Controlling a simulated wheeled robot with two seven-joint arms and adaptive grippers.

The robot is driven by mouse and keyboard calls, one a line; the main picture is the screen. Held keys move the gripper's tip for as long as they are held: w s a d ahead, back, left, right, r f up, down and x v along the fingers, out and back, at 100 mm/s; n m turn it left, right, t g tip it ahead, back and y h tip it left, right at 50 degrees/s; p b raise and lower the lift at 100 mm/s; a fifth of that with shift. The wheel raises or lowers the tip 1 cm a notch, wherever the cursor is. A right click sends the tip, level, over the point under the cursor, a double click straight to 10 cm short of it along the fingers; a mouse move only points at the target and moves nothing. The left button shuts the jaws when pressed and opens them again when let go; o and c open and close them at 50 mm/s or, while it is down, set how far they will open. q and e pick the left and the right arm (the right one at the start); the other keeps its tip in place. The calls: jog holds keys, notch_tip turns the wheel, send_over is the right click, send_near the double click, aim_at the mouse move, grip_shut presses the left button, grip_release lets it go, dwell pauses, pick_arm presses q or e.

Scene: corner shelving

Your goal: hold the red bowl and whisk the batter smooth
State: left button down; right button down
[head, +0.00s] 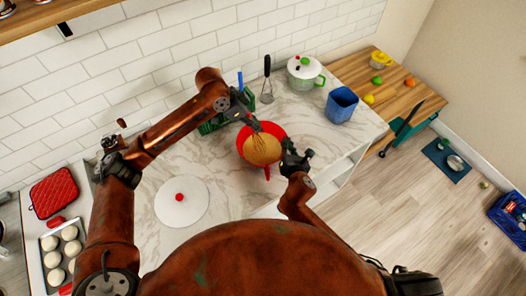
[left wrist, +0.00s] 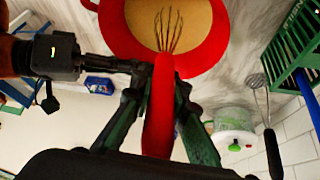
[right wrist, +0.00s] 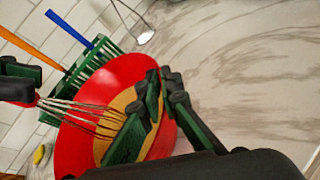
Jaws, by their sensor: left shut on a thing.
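The red bowl (head: 269,167) stands on the marble counter with tan batter (head: 261,150) in it. It also shows in the left wrist view (left wrist: 196,62) and the right wrist view (right wrist: 80,140). My left gripper (head: 247,112) is shut on the red handle of the whisk (left wrist: 160,110). The whisk's wires (right wrist: 85,117) point down over the batter; I cannot tell how deep they reach. My right gripper (right wrist: 163,78) is at the bowl's right rim, its fingers close together and partly covering the rim. Whether they clamp it is unclear.
A green rack (head: 212,124) and a masher (head: 267,90) are behind the bowl. A white pot (head: 304,74) and a blue bin (head: 341,104) stand back right. A white lid (head: 181,208) lies to the left. The counter between lid and bowl is clear.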

jog(key=shift+f, duration=0.15)
pick_arm(q)
notch_tip(320, 180, up, 11)
dwell(0.9)
jog(key=shift+r, duration=0.1)
pick_arm(e)
jog(key=c, duration=2.1)
grip_release()
jog(key=v, duration=1.2)
